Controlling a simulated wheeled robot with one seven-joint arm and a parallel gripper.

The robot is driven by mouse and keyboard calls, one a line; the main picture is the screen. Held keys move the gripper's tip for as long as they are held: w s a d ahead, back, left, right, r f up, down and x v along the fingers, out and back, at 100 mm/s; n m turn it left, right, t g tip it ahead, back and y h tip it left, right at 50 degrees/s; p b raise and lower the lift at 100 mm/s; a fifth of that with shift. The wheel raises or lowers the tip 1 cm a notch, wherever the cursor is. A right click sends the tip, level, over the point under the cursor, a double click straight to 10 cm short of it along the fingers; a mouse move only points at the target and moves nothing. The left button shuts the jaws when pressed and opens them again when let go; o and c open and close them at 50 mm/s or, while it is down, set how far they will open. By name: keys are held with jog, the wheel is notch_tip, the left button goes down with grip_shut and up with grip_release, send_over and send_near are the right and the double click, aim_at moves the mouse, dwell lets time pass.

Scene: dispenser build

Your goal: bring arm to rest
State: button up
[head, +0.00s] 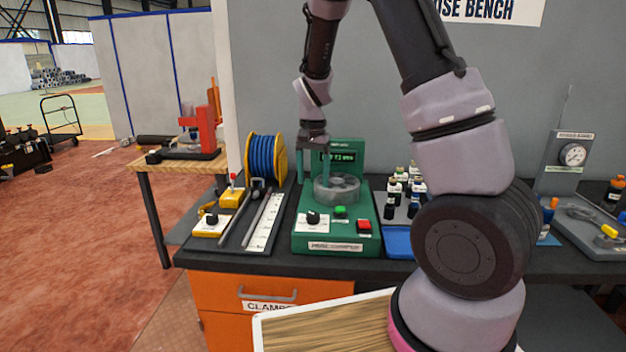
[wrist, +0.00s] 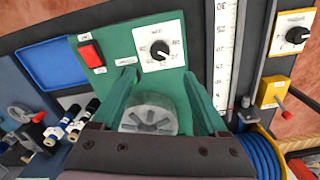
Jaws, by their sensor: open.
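My gripper (head: 313,174) hangs from my arm just above the green dispenser (head: 303,240), with its green fingers pointing down. In the wrist view my gripper (wrist: 160,78) is open, with the fingers spread and nothing held between them. The grey slotted wheel (head: 337,188) of the dispenser sits below and close to the fingers; it shows between them in the wrist view (wrist: 150,116). I cannot tell whether a finger touches the dispenser. The dispenser has a black knob (head: 312,217), a green button (head: 340,211), a red button (head: 364,225) and a lit display at its back.
A blue wire spool (head: 265,160) and a white ruler (head: 263,224) stand left of the dispenser. Several small bottles (head: 398,190) and a blue tray (head: 397,242) are to its right. A gauge stand (head: 573,154) is farther right. The grey wall stands close behind.

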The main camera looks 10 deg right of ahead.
jog(key=shift+r, duration=0.1)
jog(key=s+d+r+n+t+y, duration=0.1)
jog(key=s+d+r+t, duration=0.1)
jog(key=s+r, duration=0.5)
jog(key=s+d+r+t+y, duration=0.1)
jog(key=s+d+r+y, duration=0.15)
jog(key=r, duration=0.85)
jog(key=s+d+r+n+t+h, duration=0.1)
jog(key=s+r+t, duration=0.3)
jog(key=s, duration=0.9)
notch_tip(320, 180, up, 3)
jog(key=shift+r+n, duration=0.1)
jog(key=shift+n, duration=0.2)
